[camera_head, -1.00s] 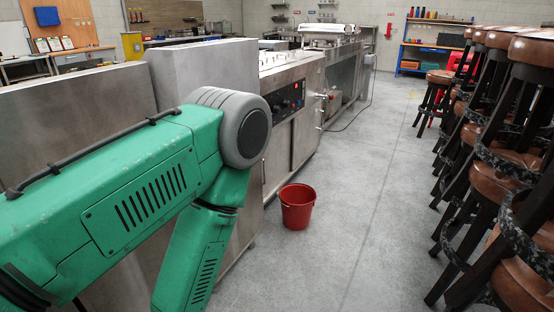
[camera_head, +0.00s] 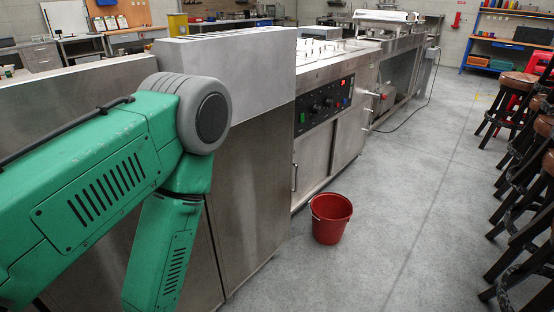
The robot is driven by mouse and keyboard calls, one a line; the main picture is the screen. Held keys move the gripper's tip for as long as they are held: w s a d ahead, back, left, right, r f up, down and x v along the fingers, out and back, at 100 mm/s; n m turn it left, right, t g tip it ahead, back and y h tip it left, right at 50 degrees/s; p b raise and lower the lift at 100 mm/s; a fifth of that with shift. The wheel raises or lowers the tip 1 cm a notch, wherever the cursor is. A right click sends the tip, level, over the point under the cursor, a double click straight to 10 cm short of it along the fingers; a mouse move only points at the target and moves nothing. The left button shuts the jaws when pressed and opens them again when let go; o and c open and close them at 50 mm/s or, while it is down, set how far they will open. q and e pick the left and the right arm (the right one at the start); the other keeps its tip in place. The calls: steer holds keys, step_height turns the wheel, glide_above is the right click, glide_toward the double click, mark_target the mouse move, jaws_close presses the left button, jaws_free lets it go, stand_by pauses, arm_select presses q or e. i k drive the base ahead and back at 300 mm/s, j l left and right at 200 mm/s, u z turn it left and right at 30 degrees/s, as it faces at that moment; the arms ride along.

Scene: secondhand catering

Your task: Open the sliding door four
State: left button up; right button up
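A row of stainless steel catering units runs from the left foreground to the back. The unit with the black control panel (camera_head: 322,108) has flat steel door panels (camera_head: 312,163) below it, with a thin vertical handle at the left edge. These panels look shut. I cannot tell which panel is door four. My green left arm comes in from the left in front of the nearer steel cabinets and bends downward. Its gripper is below the picture. My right arm and gripper do not show.
A red bucket (camera_head: 330,218) stands on the floor close in front of the steel units. Several stools (camera_head: 519,100) with brown seats line the right side. Grey floor (camera_head: 420,190) lies clear between. A cable (camera_head: 410,124) trails on the floor farther back.

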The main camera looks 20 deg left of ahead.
mark_target(312, 157)
steer(key=i+l+u, duration=0.25)
steer(key=i+u, duration=0.2)
steer(key=i+l+u, duration=1.2)
steer(key=l, duration=0.6)
steer(key=i+l+u, duration=0.3)
steer(key=l, duration=0.55)
steer(key=i+l+u, duration=0.1)
steer(key=l+u, duration=0.15)
steer(key=l, duration=0.65)
steer(key=l+u, duration=0.25)
steer(key=l, duration=0.7)
